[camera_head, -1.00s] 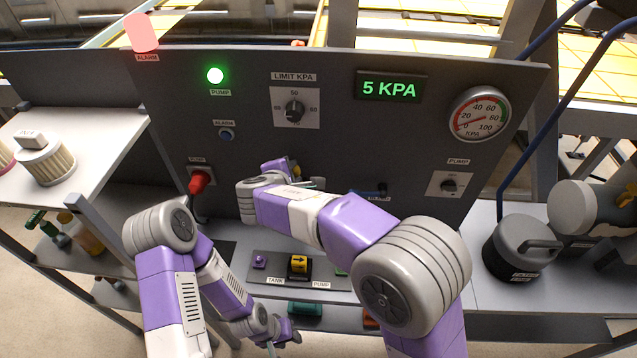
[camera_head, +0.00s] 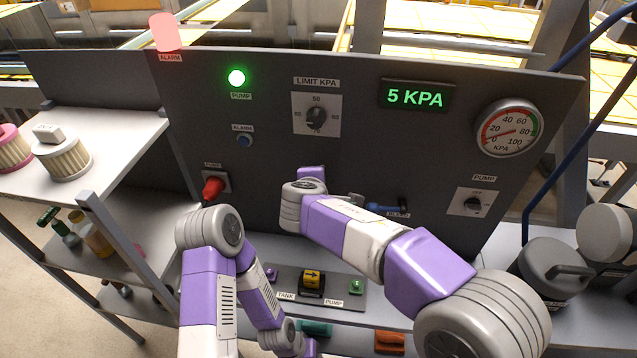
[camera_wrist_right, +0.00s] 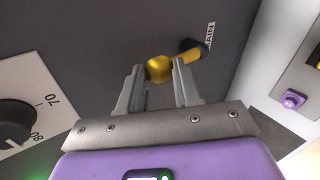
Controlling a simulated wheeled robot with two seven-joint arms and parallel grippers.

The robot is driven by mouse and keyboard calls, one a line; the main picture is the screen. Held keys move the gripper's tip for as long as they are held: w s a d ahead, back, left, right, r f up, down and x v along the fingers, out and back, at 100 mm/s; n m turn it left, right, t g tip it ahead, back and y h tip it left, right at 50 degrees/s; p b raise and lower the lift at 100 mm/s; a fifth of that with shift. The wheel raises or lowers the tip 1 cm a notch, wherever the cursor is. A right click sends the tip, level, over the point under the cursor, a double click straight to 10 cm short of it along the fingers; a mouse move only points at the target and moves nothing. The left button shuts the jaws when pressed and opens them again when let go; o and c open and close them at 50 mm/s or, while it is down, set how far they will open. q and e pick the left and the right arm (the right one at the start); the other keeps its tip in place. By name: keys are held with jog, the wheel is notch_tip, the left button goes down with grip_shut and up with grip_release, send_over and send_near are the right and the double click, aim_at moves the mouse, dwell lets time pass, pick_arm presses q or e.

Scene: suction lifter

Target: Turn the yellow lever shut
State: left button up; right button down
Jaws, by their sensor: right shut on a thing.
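The yellow lever (camera_wrist_right: 160,68) shows in the right wrist view, with a round knob and a short arm running to a dark pivot on the grey panel, beside a label that seems to read MAIN. My right gripper (camera_wrist_right: 158,83) is shut on the knob, one finger on each side. In the head view my right wrist and forearm cover the lever and the fingertips. My left arm is folded low in the head view, its hand near the bottom edge by the shelf; its fingers cannot be made out.
The panel carries a red knob (camera_head: 213,188), a limit dial (camera_head: 316,118), a blue lever (camera_head: 384,207), a pump switch (camera_head: 472,205) and a gauge (camera_head: 508,128). The display (camera_head: 416,96) reads 5 KPA. A grey lidded canister (camera_head: 550,268) stands right.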

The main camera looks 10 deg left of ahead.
jog(key=c, duration=0.8)
grip_release()
jog(key=v, duration=0.7)
jog(key=shift+s+r, duration=0.15)
jog(key=shift+s, duration=0.05)
